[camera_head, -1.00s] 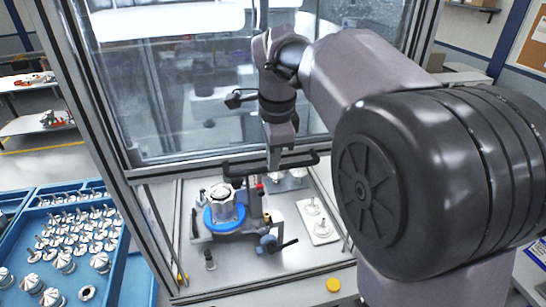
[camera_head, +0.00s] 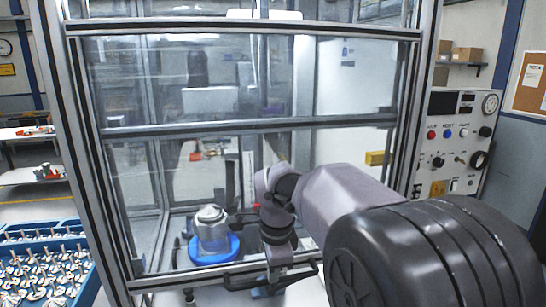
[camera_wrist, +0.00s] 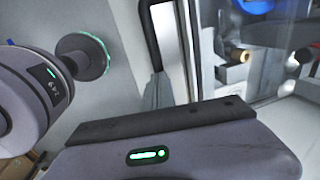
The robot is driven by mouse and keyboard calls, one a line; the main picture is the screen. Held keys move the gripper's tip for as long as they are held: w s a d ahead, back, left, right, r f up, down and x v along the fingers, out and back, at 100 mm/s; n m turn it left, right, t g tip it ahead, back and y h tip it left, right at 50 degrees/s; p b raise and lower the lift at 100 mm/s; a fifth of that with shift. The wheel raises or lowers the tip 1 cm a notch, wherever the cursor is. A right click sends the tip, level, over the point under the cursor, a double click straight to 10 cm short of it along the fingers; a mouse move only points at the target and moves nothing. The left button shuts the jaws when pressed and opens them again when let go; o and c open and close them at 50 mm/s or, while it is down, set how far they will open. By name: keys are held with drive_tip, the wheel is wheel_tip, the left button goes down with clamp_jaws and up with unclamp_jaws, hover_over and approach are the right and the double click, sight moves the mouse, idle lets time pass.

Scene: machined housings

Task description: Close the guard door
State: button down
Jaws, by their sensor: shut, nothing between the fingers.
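The guard door (camera_head: 240,125) is a clear framed pane on the front of the machine enclosure. Its lower rail is low in the opening, and the fixture shows through the pane. A black bar handle (camera_head: 300,277) runs along the lower rail. My gripper (camera_head: 274,284) is shut and empty, pointing down at the handle; whether it touches the handle I cannot tell. The gap below the door's rail is cut off by the picture edge.
Behind the pane a metal housing (camera_head: 210,222) sits on a blue ring (camera_head: 215,250). A blue tray (camera_head: 88,285) of machined parts stands at the left. A control panel (camera_head: 457,140) with buttons and a gauge is at the right. Enclosure posts flank the door.

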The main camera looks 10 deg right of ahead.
wheel_tip(320, 180, down, 20)
drive_tip(key=b, duration=1.3)
drive_tip(key=shift+s+f, duration=0.2)
